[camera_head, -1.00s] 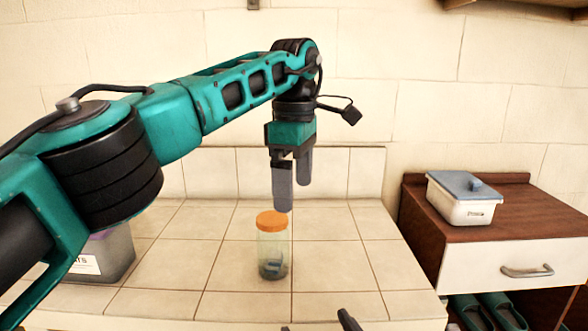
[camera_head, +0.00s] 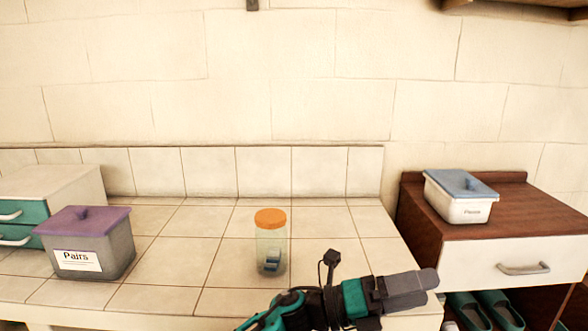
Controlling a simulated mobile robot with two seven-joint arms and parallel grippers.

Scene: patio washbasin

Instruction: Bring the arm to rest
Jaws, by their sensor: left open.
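My left gripper (camera_head: 425,284) is low in the head view, its arm (camera_head: 290,310) coming in from the bottom edge. Its fingers point right, over the front right part of the tiled counter. It is open, and I see nothing held in it. The jar (camera_head: 271,246) with an orange lid stands upright on the counter, behind and left of the gripper and apart from it. My right gripper is not in view.
A grey box (camera_head: 103,262) with a purple lid, labelled "Pairs", and a small teal drawer unit (camera_head: 22,222) stand at left. A brown cabinet (camera_head: 500,232) at right bears a white box (camera_head: 462,207) with a blue lid. The counter's middle is clear around the jar.

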